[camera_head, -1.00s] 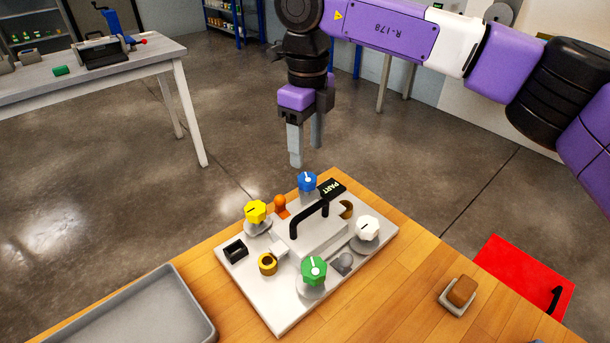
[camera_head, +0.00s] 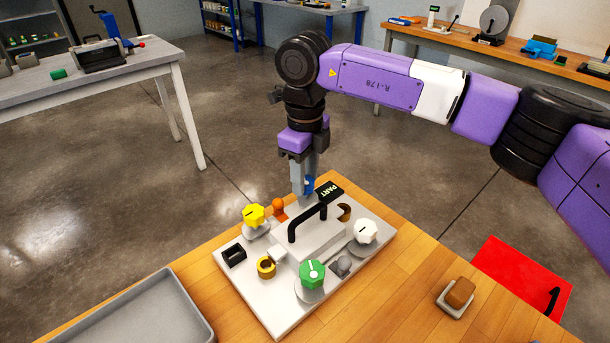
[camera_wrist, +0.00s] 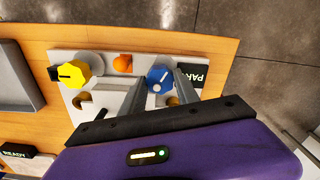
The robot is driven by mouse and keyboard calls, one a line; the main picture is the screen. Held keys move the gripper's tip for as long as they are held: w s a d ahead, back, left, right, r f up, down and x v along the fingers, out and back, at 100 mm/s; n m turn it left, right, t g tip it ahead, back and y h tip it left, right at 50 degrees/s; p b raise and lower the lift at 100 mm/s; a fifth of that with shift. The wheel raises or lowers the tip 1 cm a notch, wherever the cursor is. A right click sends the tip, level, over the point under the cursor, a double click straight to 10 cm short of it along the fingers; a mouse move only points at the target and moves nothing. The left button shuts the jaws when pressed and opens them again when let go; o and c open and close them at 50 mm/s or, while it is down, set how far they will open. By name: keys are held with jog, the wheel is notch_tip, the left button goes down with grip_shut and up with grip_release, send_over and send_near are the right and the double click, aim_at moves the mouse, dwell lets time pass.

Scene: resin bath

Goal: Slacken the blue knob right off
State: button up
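The blue knob (camera_head: 309,186) stands at the far corner of the white panel (camera_head: 283,318) and is partly hidden by my fingers in the head view. In the wrist view the blue knob (camera_wrist: 160,77) shows its top with a white pointer mark. My gripper (camera_head: 304,190) points down at the knob. In the wrist view the fingers of my gripper (camera_wrist: 160,80) are apart, one on each side of the knob, with no clear grip on it. Whether a finger touches the knob's side is too small to tell.
Yellow (camera_head: 254,215), white (camera_head: 365,231) and green (camera_head: 312,273) knobs and an orange knob (camera_head: 279,205) share the panel. A grey tray (camera_head: 190,305) lies at left.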

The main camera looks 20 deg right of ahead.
grip_shut()
jog(key=shift+n, duration=0.4)
jog(key=n, duration=0.4)
jog(key=shift+n, duration=0.4)
jog(key=n, duration=0.5)
jog(key=shift+r+n, duration=0.1)
jog(key=shift+n, duration=0.2)
jog(key=n+p, duration=0.1)
jog(key=n, duration=1.1)
jog(key=shift+n, duration=0.3)
jog(key=o, duration=0.6)
grip_release()
